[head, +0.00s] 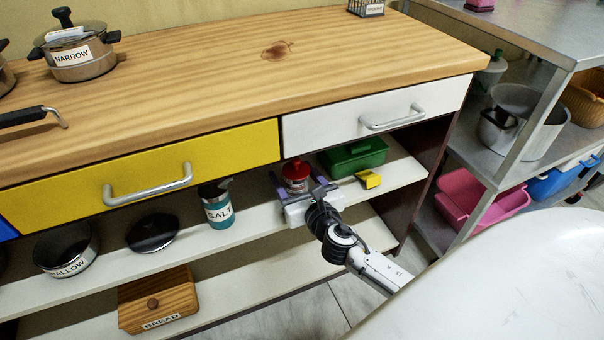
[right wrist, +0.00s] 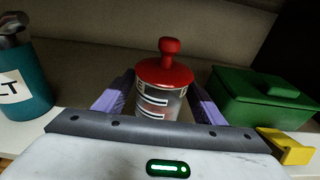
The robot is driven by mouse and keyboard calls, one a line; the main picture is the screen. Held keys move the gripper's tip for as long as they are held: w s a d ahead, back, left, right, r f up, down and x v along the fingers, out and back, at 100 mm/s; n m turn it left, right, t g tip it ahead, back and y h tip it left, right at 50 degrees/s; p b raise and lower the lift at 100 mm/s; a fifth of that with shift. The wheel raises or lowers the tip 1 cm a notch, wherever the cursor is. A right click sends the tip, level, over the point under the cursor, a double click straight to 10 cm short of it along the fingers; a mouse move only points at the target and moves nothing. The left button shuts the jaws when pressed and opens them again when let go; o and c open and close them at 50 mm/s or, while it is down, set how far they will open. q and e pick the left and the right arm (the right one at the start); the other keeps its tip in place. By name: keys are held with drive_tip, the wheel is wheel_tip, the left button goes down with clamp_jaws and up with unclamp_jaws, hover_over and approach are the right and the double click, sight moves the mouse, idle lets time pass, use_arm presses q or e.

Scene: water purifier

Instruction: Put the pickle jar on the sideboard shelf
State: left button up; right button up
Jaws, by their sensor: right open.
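The jar with a red knobbed lid (head: 296,172) stands upright on the upper open shelf (head: 250,222) of the sideboard, below the drawers. In the right wrist view the jar (right wrist: 162,85) shows a clear body with a black-and-white label, partly hidden by my gripper. My right gripper (head: 298,184) is at the shelf, with its purple fingers (right wrist: 160,98) open on either side of the jar. Gaps show between the fingers and the jar. My left gripper is not in view.
A teal SALT container (head: 218,205) stands left of the jar. A green lidded box (head: 354,157) and a yellow block (head: 368,179) are close on the right. The white drawer (head: 340,122) overhangs the shelf. A round white table (head: 500,290) is at the lower right.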

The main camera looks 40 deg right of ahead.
sight(301, 187)
drive_tip(key=p+v, duration=0.1)
drive_tip(key=v, duration=0.8)
drive_tip(key=shift+s+r, duration=0.1)
drive_tip(key=shift+s, duration=0.25)
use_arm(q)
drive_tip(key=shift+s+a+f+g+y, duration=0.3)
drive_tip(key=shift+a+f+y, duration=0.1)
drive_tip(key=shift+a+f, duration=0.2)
use_arm(e)
drive_tip(key=shift+s+a+r, duration=0.1)
drive_tip(key=shift+s, duration=0.25)
